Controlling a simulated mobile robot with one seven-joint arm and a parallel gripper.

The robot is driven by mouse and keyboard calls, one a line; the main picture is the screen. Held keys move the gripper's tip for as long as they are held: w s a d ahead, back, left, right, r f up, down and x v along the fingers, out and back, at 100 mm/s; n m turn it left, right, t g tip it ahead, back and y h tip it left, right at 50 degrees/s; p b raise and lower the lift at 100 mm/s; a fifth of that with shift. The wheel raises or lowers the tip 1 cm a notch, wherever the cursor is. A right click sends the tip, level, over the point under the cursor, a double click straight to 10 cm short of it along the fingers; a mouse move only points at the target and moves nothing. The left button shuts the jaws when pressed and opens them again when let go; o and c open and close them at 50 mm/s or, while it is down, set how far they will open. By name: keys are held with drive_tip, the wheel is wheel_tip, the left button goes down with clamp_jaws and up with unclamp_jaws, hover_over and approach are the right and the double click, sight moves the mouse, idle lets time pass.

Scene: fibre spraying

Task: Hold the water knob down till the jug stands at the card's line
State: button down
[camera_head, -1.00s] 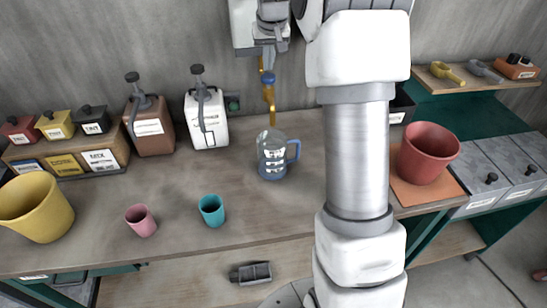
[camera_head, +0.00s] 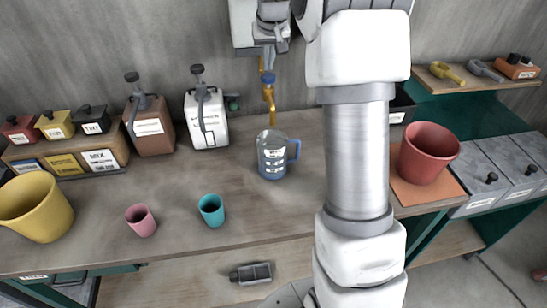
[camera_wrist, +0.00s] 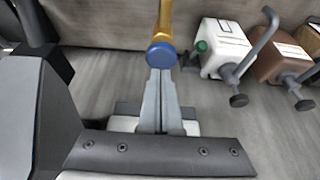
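The water tap is a brass pipe (camera_head: 269,98) with a blue knob (camera_head: 268,78) on top. In the wrist view the blue knob (camera_wrist: 161,54) is at the tips of my gripper (camera_wrist: 160,76). Its two fingers lie together, shut, with nothing between them. The tips look at or against the knob; I cannot tell how far down it is pressed. In the head view my gripper (camera_head: 267,54) is just above the knob. A clear jug (camera_head: 272,155) with a blue handle and white marks stands upright under the spout. Its level is too small to read, and I cannot make out the card.
A red pot (camera_head: 427,153) stands on the right. My arm hides part of the bench.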

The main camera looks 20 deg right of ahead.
sight(268, 75)
drive_tip(key=shift+f, duration=0.2)
drive_tip(key=shift+f+b, duration=0.95)
drive_tip(key=shift+f, duration=0.35)
drive_tip(key=shift+r, duration=0.3)
idle(3.0)
wheel_tip(268, 75, up, 6)
drive_tip(key=p, duration=0.4)
drive_tip(key=shift+f+p, duration=0.2)
drive_tip(key=shift+p, duration=0.2)
